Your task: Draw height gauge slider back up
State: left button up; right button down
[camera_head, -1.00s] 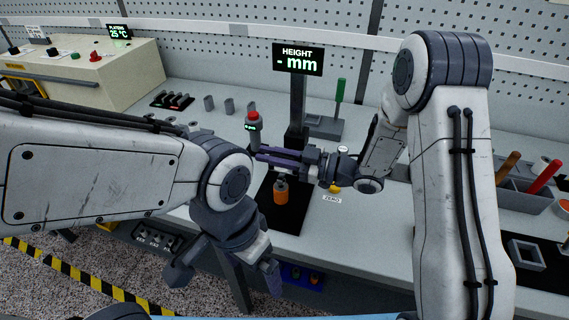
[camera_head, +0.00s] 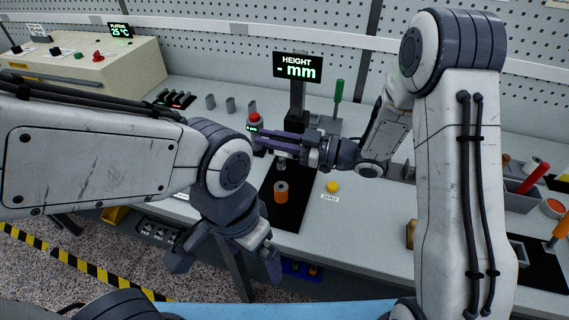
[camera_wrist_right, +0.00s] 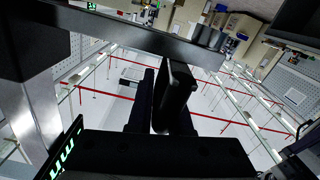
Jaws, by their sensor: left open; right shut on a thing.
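The height gauge has a dark post (camera_head: 297,95), a black base plate (camera_head: 291,212) and a display (camera_head: 297,67) reading "HEIGHT - mm". My right gripper (camera_head: 277,142) is shut at the post, on the gauge's slider, which is mostly hidden by its fingers. In the right wrist view its dark fingers (camera_wrist_right: 160,98) are close together. A small grey tip shows below the gripper, above an orange spindle (camera_head: 281,194) standing upright on the base plate. I cannot tell the exact gap. My left gripper (camera_head: 226,262) is open and empty, low in front of the bench edge.
A yellow button (camera_head: 332,187) with a "ZERO" label sits right of the base plate. A red-topped device (camera_head: 254,121) stands just left of my right gripper. A green-handled tool (camera_head: 339,92) stands behind. Bins with tools (camera_head: 525,185) are at right.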

jog(key=shift+w+r+p, duration=0.15)
jog(key=shift+r+p, duration=2.75)
jog(key=shift+r, duration=1.2)
jog(key=c, duration=1)
grip_release()
jog(key=shift+r, duration=0.1)
jog(key=shift+o, duration=0.8)
jog(key=v, duration=0.7)
